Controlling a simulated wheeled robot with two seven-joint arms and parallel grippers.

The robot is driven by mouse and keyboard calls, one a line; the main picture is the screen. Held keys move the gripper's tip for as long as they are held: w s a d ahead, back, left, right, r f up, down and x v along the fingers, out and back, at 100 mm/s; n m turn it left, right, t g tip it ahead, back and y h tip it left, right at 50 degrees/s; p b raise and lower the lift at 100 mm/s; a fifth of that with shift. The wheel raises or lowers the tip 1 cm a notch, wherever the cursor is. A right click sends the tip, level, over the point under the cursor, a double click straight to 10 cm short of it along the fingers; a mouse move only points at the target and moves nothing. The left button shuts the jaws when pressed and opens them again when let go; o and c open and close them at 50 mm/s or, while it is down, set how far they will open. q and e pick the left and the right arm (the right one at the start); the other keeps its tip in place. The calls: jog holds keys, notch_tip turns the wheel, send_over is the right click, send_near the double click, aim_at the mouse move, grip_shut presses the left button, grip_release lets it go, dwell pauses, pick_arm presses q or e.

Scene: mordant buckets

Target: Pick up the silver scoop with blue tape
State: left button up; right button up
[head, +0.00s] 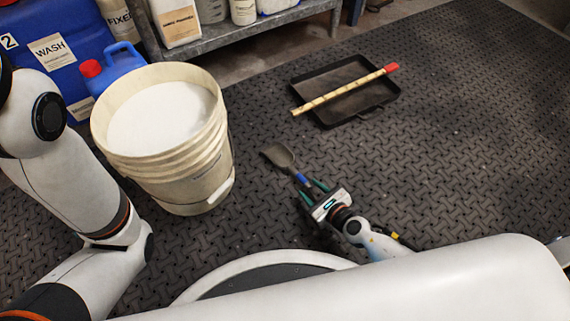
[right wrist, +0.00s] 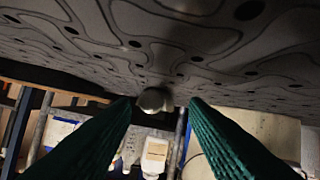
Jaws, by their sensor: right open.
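The silver scoop (head: 279,156) lies on the dark rubber mat to the right of the bucket. Its handle, with blue tape (head: 302,180), points towards my right gripper (head: 313,191). My right gripper is low over the mat and open, its green fingers on either side of the handle's near end. In the right wrist view, a rounded grey end, apparently the scoop's handle (right wrist: 152,99), shows between the fingertips of the gripper (right wrist: 160,103). No grip on it shows. My left arm shows at the left, but its gripper is out of view.
A cream bucket (head: 178,180) of white powder stands left of the scoop. A black tray (head: 378,112) with a yellow, red-ended stick (head: 342,92) across it lies behind, to the right. Blue containers (head: 62,50) and a metal shelf (head: 235,30) are at the back. The mat (head: 470,150) is clear at right.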

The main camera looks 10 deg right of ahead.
aim_at(306, 183)
jog(key=x, duration=0.2)
jog(key=b+x, duration=0.1)
jog(key=x, duration=0.3)
jog(key=shift+w+d+r, duration=0.1)
jog(key=shift+w+r, duration=0.1)
jog(key=shift+w, duration=0.15)
jog(key=shift+c, duration=0.2)
grip_shut()
